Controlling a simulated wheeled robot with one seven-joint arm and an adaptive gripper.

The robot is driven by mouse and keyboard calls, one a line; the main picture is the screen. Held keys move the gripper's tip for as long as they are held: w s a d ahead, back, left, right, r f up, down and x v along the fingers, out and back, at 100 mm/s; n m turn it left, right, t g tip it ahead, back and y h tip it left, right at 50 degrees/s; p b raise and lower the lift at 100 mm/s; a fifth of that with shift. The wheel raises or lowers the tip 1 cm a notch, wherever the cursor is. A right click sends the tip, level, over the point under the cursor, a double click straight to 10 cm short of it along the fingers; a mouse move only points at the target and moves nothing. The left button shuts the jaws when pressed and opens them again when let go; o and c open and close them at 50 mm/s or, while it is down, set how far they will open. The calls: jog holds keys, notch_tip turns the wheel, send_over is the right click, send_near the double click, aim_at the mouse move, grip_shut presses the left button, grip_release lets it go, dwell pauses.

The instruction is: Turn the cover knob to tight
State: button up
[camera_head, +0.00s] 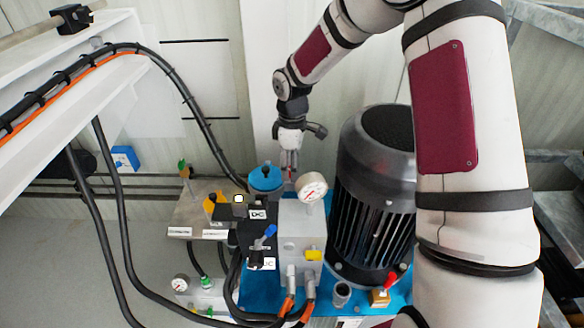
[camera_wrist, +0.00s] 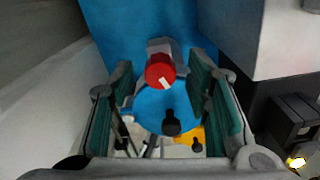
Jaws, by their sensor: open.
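A red round knob (camera_wrist: 159,72) with a white mark on its face shows in the wrist view, on a grey fitting beside a blue round cover (camera_wrist: 148,108). A black knob (camera_wrist: 171,122) stands on that cover. In the head view the blue cover (camera_head: 266,182) sits left of the white gauge. My gripper (camera_head: 289,172) points down behind and right of the cover. Its two green-padded fingers (camera_wrist: 160,75) are open in the wrist view, one on each side of the red knob, with gaps on both sides. Whether the tips reach the knob's depth I cannot tell.
A pressure gauge (camera_head: 311,187) on a pale block stands just right of the cover. A large dark motor (camera_head: 375,195) stands further right. A blue-handled valve (camera_head: 265,237) and black hoses lie in front. A yellow part (camera_head: 215,203) is on the left.

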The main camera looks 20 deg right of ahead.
grip_shut()
